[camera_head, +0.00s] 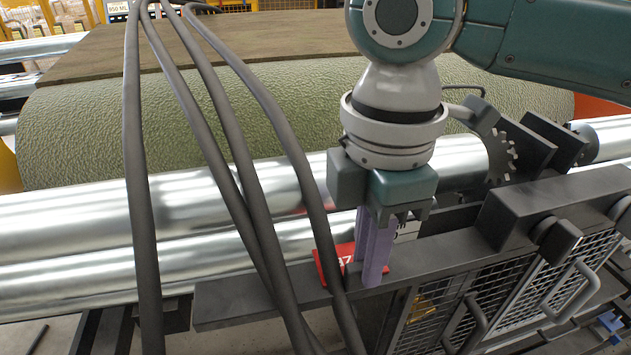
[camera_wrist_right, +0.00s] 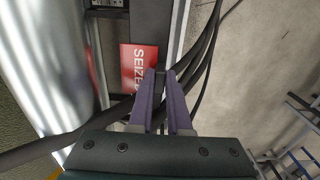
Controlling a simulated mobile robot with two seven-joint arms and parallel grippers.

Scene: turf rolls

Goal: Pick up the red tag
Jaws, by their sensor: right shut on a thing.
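The red tag (camera_head: 335,263) with white lettering is at the edge of the dark metal frame beside the shiny rollers. My left gripper is not in view.
Several thick dark cables (camera_head: 140,180) hang across the rollers (camera_head: 80,225) and pass close by the tag. A large green turf roll (camera_head: 240,115) lies behind. A dark frame with mesh panels (camera_head: 520,290) stands at the right. Bare floor (camera_wrist_right: 265,70) shows beside the frame.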

